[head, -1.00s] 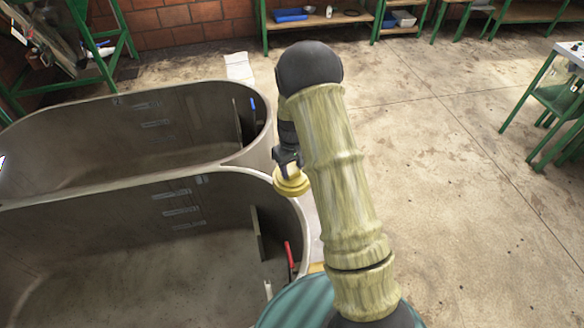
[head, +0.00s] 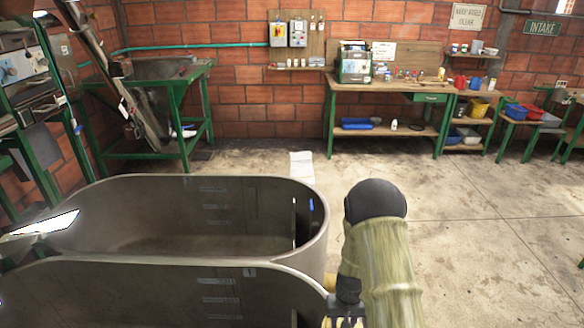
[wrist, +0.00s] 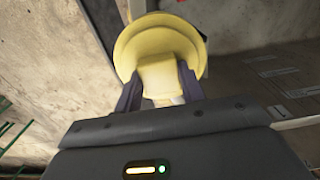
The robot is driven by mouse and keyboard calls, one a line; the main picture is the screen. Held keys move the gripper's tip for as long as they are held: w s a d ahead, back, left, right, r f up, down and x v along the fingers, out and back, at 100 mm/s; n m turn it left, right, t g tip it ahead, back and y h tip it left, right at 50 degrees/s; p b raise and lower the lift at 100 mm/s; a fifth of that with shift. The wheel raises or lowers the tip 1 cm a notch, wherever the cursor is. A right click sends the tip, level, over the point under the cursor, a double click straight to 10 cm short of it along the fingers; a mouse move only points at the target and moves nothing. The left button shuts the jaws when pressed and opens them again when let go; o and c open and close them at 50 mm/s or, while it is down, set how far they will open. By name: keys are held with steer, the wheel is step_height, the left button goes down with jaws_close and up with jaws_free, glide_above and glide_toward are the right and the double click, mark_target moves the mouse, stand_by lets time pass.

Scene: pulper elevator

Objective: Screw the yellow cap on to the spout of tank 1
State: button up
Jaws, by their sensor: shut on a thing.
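The yellow cap (wrist: 165,45) is round with a wide rim and a square grip block. In the wrist view my gripper (wrist: 160,85) is shut on that block, one dark finger on each side. In the head view my gripper (head: 347,308) is at the bottom edge, beside the right end of the near tank (head: 150,262), and only a sliver of yellow shows there. A far tank (head: 318,240) stands behind the near one. Small plates on the inner walls are too small to read surely. I cannot make out a spout in either view.
A green bench (head: 330,80) with tools stands along the brick wall (head: 235,105). A green stand (head: 205,110) with machinery is at the back left. A white sheet (head: 302,165) lies behind the far tank. The concrete floor (head: 470,240) to the right is clear.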

step_height(320, 180, up, 12)
steer(key=p, duration=1.2)
steer(key=shift+r, duration=0.25)
